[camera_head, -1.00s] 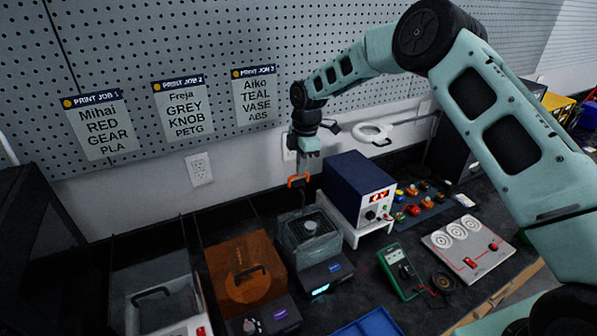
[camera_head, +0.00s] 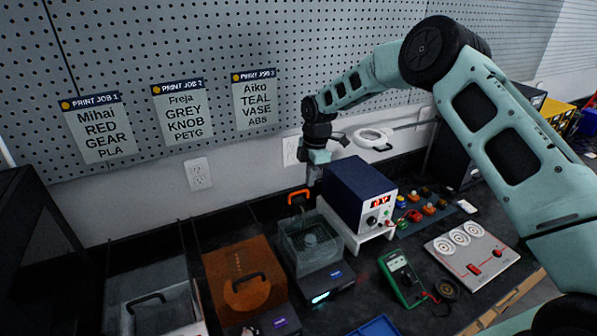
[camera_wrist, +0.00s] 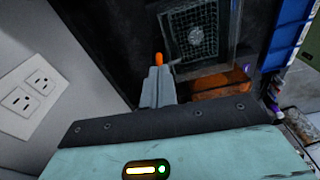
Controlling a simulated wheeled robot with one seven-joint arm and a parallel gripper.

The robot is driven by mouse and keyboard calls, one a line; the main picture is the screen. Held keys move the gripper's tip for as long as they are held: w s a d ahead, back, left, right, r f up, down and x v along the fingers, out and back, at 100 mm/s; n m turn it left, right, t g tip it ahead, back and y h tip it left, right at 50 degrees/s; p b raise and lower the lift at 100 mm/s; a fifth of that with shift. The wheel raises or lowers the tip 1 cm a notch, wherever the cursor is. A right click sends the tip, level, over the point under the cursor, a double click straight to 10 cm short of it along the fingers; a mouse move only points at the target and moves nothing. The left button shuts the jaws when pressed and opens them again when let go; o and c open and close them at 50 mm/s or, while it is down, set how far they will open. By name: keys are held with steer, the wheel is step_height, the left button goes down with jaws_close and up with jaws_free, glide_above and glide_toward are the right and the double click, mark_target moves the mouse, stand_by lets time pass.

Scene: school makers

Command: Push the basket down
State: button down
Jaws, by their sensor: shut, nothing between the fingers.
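The basket (camera_head: 310,240) sits inside a clear-walled tank on a dark machine. Its orange handle (camera_head: 298,195) stands up at the tank's back left. In the wrist view, the mesh floor (camera_wrist: 196,36) shows as a pale grid, and an orange handle part (camera_wrist: 159,59) shows at the fingertips. My gripper (camera_head: 316,180) is shut with nothing in it, at the back of the tank, just right of the handle's top. Its closed fingers (camera_wrist: 158,84) also show in the wrist view. Whether they touch the handle is hard to tell.
A blue power supply (camera_head: 360,192) on a white stand is close to the right of the tank. An orange-tinted box (camera_head: 240,262) stands to the left. The pegboard wall and an outlet (camera_head: 198,174) lie behind. A green multimeter (camera_head: 402,278) lies at the front right.

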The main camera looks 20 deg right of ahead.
step_height(320, 180, up, 17)
steer(key=d+b, duration=0.1)
steer(key=b, duration=0.4)
steer(key=shift+d+r, duration=0.15)
steer(key=shift+d, duration=0.15)
steer(key=s+a+f+m+b, duration=0.1)
steer(key=s+a+m, duration=0.1)
steer(key=s+a, duration=0.65)
steer(key=s+a+f+m+b, duration=0.1)
steer(key=s+a+m, duration=0.1)
steer(key=s+a, duration=0.65)
steer(key=s+d+f+m, duration=0.2)
steer(key=s, duration=0.7)
steer(key=s+d+f+m+b, duration=0.1)
steer(key=s+d+f+m, duration=0.1)
steer(key=s, duration=0.8)
steer(key=s+d+f+m, duration=0.2)
steer(key=s+f+m, duration=0.1)
steer(key=s, duration=0.6)
steer(key=shift+s+d+f+m+h+b, duration=0.2)
steer(key=shift+d+f+m+h+b, duration=0.1)
steer(key=shift+d+f+b, duration=0.15)
